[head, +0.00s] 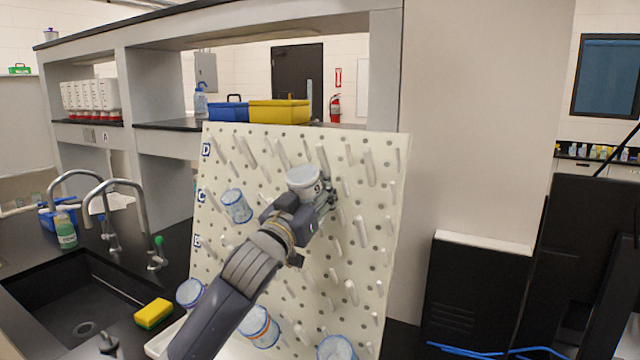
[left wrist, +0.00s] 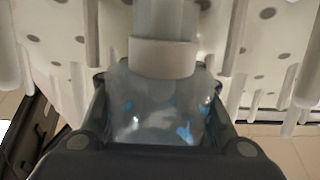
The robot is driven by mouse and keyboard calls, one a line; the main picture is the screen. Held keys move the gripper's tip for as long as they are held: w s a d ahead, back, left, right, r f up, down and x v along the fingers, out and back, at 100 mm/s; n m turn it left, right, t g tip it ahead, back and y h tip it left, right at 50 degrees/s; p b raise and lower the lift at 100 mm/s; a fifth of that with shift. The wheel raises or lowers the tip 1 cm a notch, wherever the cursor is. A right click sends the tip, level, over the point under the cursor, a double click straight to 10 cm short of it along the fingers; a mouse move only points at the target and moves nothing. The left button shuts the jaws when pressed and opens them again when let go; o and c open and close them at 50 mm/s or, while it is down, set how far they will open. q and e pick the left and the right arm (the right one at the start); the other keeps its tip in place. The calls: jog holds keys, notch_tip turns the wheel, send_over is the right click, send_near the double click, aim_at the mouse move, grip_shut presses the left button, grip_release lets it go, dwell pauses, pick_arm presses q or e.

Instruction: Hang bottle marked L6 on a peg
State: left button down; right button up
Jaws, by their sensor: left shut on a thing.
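The white pegboard (head: 385,190) stands tilted, with rows of pale pegs and the row letters D, C and B at its left edge. My left gripper (head: 322,195) is shut on a whitish bottle (head: 303,179) in front of the board's upper middle. Its base faces the camera and bears a dark mark that I cannot fully read. In the left wrist view the clear bottle (left wrist: 160,115), with blue marks, sits between the fingers, its pale neck pointing towards the board. I cannot tell whether a peg is inside the neck. My right gripper is not in view.
Other bottles hang on the board: one on the left (head: 236,206), one lower left (head: 190,292), and two near the bottom (head: 259,327) (head: 336,348). Bare pegs surround the held bottle. A sink (head: 75,300) with taps and a yellow sponge (head: 153,313) lie left.

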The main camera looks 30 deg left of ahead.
aim_at(309, 201)
pick_arm(q)
jog(key=c, duration=1.2)
grip_release()
jog(key=shift+w+f, duration=0.1)
jog(key=shift+f, duration=0.45)
jog(key=shift+o, duration=1.3)
jog(key=shift+a+r, duration=0.1)
jog(key=shift+r, duration=0.05)
jog(key=shift+r, duration=0.1)
jog(key=shift+s+f, duration=0.3)
jog(key=shift+s, duration=0.35)
jog(key=v, duration=1)
jog(key=shift+s, duration=0.35)
